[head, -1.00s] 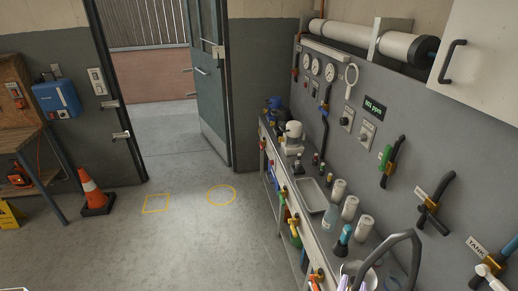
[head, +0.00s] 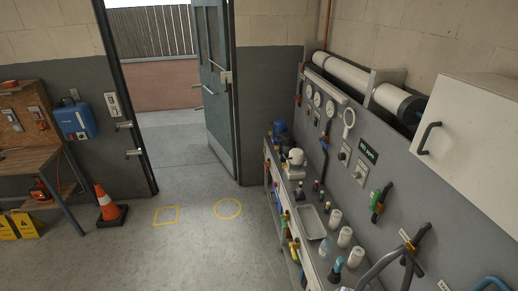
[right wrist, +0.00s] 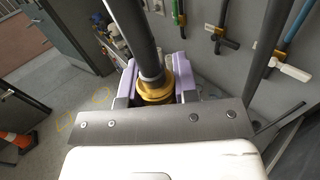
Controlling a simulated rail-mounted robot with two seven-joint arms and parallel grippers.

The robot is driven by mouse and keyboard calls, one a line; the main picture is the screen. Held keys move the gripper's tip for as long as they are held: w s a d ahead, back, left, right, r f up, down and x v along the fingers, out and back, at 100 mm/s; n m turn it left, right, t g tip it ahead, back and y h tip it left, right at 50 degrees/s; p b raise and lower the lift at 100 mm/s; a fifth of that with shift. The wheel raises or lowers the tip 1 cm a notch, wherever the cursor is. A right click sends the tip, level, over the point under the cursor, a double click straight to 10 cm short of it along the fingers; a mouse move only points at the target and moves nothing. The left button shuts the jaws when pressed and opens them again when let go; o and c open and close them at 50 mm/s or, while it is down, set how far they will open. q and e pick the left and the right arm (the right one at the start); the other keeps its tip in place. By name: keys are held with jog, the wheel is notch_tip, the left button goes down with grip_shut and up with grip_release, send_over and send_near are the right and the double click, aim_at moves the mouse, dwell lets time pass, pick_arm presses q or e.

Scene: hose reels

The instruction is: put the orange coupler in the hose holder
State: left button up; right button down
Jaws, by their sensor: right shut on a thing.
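In the right wrist view my right gripper (right wrist: 155,88) has pale purple fingers shut on a gold-orange coupler (right wrist: 155,80). A thick dark hose (right wrist: 137,38) rises from the coupler toward the top of the picture. The fingers and the palm plate hide part of the coupler. In the head view a dark curved hose (head: 384,264) shows at the bottom right, but the right gripper is out of frame there. My left gripper is in neither view now. I cannot pick out the hose holder for certain; several colored fittings (head: 292,245) hang along the bench front.
The bench (head: 312,252) along the right wall holds a tray (head: 311,222), white cylinders (head: 344,237) and bottles. Wall valves with hoses (head: 380,201) and a white cabinet (head: 478,140) are above it. An orange cone (head: 108,205) stands left. The middle floor is clear.

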jog(key=shift+r+p, duration=1.35)
jog(key=shift+r, duration=0.1)
jog(key=s+d+f+h+b, duration=0.1)
jog(key=d+f+b, duration=0.2)
jog(key=f+b, duration=0.4)
jog(key=s+d+f+m+g+b, duration=0.15)
jog(key=f+b, duration=0.35)
jog(key=f, duration=0.5)
jog(key=s+d+f+t+h+b, duration=0.1)
jog(key=s+d+f+b, duration=0.15)
jog(key=f+b, duration=0.45)
jog(key=s+d+f+b, duration=0.1)
jog(key=d+f+b, duration=0.8)
jog(key=d+f, duration=0.6)
jog(key=d, duration=0.2)
jog(key=shift+d+f, duration=0.25)
jog(key=shift+d, duration=0.05)
jog(key=shift+s+g, duration=0.15)
jog(key=shift+g, duration=0.1)
